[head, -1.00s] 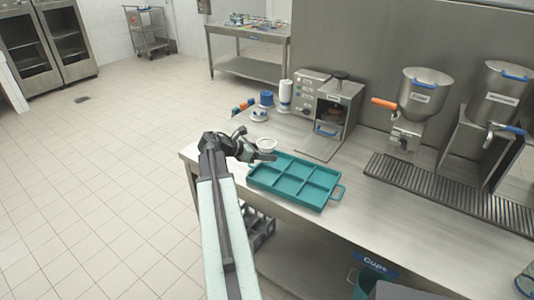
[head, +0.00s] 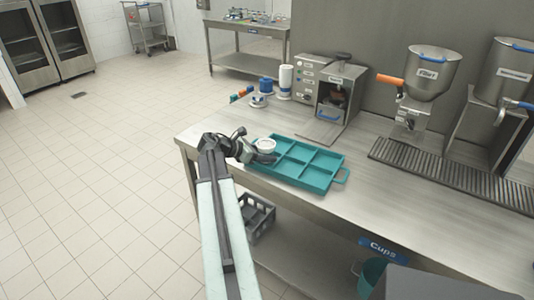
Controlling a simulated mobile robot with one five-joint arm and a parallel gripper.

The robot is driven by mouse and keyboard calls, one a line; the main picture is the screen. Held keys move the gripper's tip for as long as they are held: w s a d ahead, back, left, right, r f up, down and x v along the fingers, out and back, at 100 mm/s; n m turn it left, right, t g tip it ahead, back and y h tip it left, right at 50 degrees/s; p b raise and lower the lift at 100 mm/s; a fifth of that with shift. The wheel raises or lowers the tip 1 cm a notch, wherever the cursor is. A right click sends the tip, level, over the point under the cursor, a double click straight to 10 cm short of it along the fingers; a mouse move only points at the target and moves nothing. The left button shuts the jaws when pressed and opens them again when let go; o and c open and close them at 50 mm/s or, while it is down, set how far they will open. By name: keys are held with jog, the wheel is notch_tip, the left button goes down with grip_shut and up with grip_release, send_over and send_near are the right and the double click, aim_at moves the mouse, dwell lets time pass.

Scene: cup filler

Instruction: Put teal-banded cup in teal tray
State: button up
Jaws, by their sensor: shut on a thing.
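The teal tray (head: 319,182) lies on the steel counter, divided into several compartments. A small white cup (head: 265,145) is at my gripper (head: 265,154), at the tray's left end. My gripper is shut on the cup, with a dark finger in front of it. The cup's band is hidden or too small to make out. I cannot tell whether the cup touches the tray. The tray's compartments in view look empty.
Blue and white containers (head: 285,82) stand behind the tray at left. A machine with an open bay (head: 334,95) stands behind it. A hopper filler (head: 431,75) and a drip grate (head: 440,180) are to the right. A grey crate (head: 258,219) sits below the counter.

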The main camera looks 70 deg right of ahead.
jog(key=shift+f+b, duration=0.3)
dwell(0.4)
